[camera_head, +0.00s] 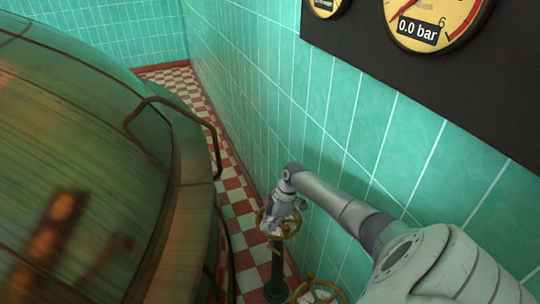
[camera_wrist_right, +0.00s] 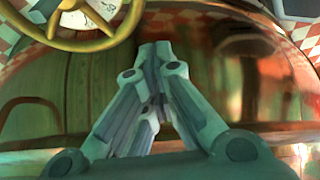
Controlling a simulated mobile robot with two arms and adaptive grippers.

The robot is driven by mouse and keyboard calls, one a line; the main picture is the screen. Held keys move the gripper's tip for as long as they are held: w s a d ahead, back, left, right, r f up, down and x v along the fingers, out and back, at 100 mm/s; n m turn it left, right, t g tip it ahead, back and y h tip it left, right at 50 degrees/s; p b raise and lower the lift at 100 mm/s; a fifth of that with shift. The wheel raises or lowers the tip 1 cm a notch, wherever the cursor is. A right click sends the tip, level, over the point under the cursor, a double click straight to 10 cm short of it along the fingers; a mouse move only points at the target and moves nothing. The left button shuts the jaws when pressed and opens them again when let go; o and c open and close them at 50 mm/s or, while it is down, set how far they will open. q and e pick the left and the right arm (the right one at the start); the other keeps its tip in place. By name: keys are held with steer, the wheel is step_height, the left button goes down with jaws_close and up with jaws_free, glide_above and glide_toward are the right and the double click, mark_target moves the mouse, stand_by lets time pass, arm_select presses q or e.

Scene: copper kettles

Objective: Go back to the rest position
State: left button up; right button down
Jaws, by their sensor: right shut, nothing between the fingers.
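My right arm reaches in from the lower right in the head view, and my right gripper (camera_head: 284,205) is small and partly seen just above a yellow handwheel (camera_head: 266,226). I cannot tell from this view whether it touches the wheel. In the right wrist view my right gripper (camera_wrist_right: 156,52) is shut with its fingers together and nothing between them. A yellow handwheel (camera_wrist_right: 103,43) shows at the upper left of that view, beside the fingers and apart from them. My left gripper is not in view.
A large copper kettle (camera_head: 70,160) with a curved handle (camera_head: 212,130) fills the left. A second yellow handwheel (camera_head: 338,289) is at the bottom. The green tiled wall (camera_head: 270,95) and a dark gauge panel (camera_head: 365,45) stand close on the right. A narrow checkered floor strip (camera_head: 190,82) runs between.

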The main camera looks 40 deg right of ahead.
steer(key=p+v, duration=0.4)
steer(key=v, duration=0.2)
steer(key=shift+r, duration=0.3)
steer(key=shift+d, duration=0.1)
